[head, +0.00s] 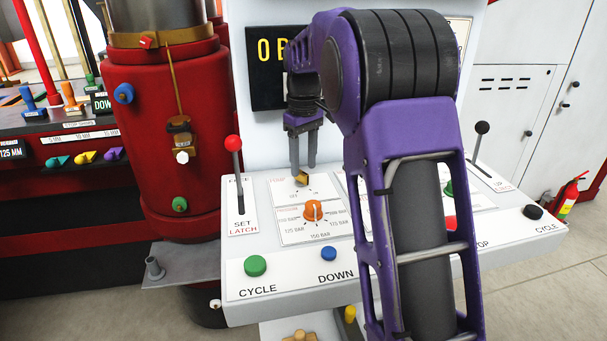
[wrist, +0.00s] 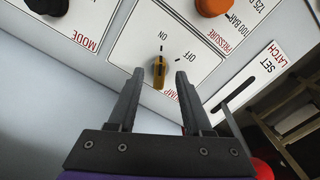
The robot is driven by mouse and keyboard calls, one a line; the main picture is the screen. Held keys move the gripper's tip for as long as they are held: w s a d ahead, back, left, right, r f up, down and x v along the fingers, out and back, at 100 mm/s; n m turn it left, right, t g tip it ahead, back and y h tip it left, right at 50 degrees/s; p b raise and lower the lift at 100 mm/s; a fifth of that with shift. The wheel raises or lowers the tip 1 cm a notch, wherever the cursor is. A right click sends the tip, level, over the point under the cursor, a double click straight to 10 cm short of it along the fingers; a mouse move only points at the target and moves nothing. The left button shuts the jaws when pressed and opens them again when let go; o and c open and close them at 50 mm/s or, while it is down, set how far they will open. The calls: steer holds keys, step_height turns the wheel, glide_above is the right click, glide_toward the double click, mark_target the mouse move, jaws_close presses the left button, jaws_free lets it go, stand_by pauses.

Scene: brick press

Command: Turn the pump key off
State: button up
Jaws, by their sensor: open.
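The pump key (wrist: 159,72) is a small yellow key on a white panel marked PUMP, ON and OFF. In the wrist view its far end points roughly toward the ON label. In the head view the key (head: 301,178) sits above the orange pressure knob, below my fingers. My gripper (wrist: 160,77) is open, with one fingertip on each side of the key in the wrist view and a visible gap on both sides. In the head view my gripper (head: 302,165) points down just above the key. I cannot tell whether the fingertips reach down around it.
The orange pressure knob (head: 313,211) is close in front of the key. A red-balled lever (head: 233,144) stands to the left. Green (head: 255,266) and blue (head: 328,253) buttons lie along the front edge. My arm hides much of the panel's right side.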

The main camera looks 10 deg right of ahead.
mark_target(301, 176)
steer(key=shift+f, duration=1.2)
jaws_close()
